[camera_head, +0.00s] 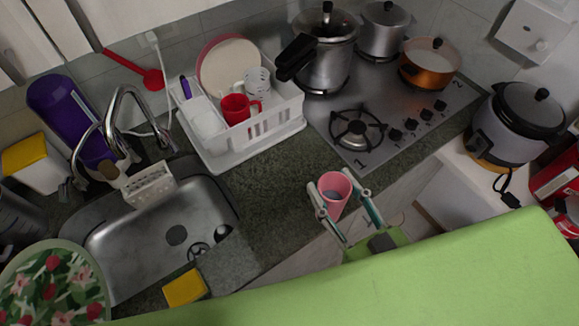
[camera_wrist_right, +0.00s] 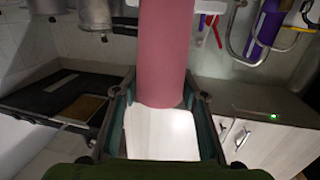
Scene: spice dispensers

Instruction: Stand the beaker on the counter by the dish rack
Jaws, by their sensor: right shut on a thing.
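The pink beaker (camera_head: 335,191) is held between the fingers of my right gripper (camera_head: 338,200), near the counter's front edge. In the head view its open mouth faces up toward the camera. The beaker (camera_wrist_right: 163,50) fills the top middle of the right wrist view, with the fingers of the right gripper (camera_wrist_right: 160,97) on both sides of it. The white dish rack (camera_head: 240,137) stands at the back of the dark stone counter (camera_head: 270,190), holding dishes. Whether the beaker touches the counter cannot be told. My left gripper is not in view.
A steel sink (camera_head: 150,240) with a tap lies left of the rack. A gas hob (camera_head: 385,110) with pots is to the right. A yellow sponge (camera_head: 185,288) lies at the sink's front edge. The counter between rack and front edge is bare.

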